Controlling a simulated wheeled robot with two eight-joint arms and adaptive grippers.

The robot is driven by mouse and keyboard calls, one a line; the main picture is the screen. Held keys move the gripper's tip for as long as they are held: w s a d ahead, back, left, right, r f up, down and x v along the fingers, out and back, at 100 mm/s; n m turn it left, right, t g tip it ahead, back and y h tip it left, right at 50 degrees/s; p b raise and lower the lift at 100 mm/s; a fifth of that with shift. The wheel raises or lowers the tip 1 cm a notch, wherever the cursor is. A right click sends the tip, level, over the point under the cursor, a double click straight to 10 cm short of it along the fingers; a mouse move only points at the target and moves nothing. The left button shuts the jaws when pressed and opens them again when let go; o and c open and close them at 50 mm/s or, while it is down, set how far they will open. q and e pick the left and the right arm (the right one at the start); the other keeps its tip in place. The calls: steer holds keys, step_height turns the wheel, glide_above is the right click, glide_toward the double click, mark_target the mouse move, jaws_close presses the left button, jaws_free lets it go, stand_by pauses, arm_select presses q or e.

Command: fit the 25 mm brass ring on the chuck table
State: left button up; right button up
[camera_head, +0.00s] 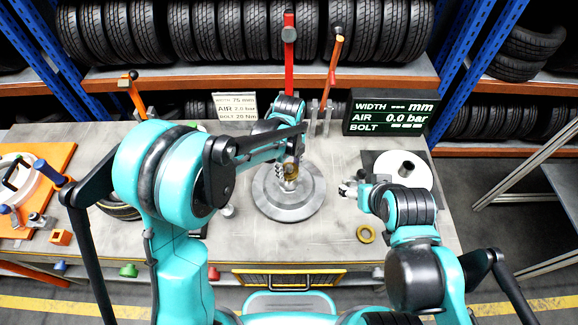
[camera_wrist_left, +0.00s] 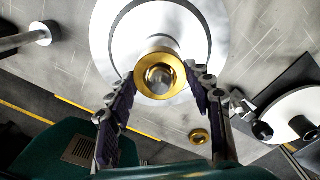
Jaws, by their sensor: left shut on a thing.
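A brass ring (camera_wrist_left: 149,79) is held between the fingers of my left gripper (camera_wrist_left: 161,84). In the head view the ring (camera_head: 291,172) is over the middle of the round grey chuck table (camera_head: 287,210). The chuck table (camera_wrist_left: 213,40) lies behind the ring in the left wrist view, with part of its centre post (camera_wrist_left: 161,40) showing. I cannot tell whether the ring is around the post or just above it. A second brass ring (camera_head: 366,234) lies flat on the bench, right of the chuck table. My right gripper (camera_head: 350,188) is right of the chuck table; its jaws are too small to read.
A white disc with a dark hub (camera_head: 424,172) is on the bench at the right. A card (camera_head: 235,106) and a dark display (camera_head: 390,113) reading 0.0 bar stand at the back. An orange board with tools (camera_head: 50,160) is at the left. Tyre racks are behind.

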arm_select(q)
steer(key=shift+f+b, duration=1.85)
steer(key=shift+f, duration=0.4)
steer(key=o, duration=1.5)
steer(key=shift+r, duration=0.1)
step_height(320, 180, up, 12)
steer(key=shift+f, duration=0.1)
